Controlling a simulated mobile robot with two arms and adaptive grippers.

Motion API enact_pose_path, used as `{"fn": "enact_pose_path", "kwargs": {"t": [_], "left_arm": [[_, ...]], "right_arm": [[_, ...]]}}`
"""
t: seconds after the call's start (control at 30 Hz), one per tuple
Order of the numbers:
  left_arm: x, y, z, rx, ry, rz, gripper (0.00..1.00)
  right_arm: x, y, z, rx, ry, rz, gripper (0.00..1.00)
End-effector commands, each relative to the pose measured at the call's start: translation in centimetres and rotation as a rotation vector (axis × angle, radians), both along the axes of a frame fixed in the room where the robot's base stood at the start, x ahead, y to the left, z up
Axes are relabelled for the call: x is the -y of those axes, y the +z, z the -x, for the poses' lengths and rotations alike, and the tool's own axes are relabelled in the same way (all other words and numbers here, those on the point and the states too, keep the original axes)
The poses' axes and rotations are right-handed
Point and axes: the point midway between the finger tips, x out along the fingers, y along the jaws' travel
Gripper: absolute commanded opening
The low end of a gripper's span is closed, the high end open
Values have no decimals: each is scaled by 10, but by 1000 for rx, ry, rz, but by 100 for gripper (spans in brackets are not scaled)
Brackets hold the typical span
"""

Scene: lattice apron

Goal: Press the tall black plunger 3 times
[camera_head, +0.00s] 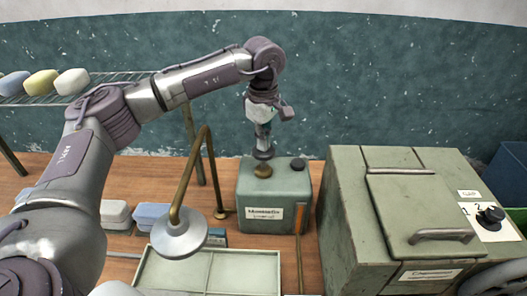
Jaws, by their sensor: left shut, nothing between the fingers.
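A green tank (275,196) with a white label stands on the wooden table, right of centre. On its top is a brass collar (263,171) with a black plunger head (263,154) above it. A short black cap (298,164) sits to the right on the same top. My left gripper (263,144) is shut, empty, and points down directly over the plunger head. Its tips appear to meet the head, but I cannot tell whether they touch or press. My right gripper is not in view.
A green cabinet (345,220) with handles and a dial (490,215) stands close to the right. A brass lamp (180,232) and a pale divided tray (250,258) are in front. A wire rack (115,78) holds several soap-like blocks at upper left.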

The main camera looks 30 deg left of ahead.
Motion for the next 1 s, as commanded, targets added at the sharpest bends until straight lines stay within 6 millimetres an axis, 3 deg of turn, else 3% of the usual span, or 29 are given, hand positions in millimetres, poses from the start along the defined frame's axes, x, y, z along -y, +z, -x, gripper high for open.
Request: {"fn": "enact_pose_path", "kwargs": {"t": [0.53, 1.0], "left_arm": [[0, -31, 1, -2, -1, 0, 0], [0, -3, 1, -3, -1, 0, 0]], "right_arm": [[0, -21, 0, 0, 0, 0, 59], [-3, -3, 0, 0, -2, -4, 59]]}}
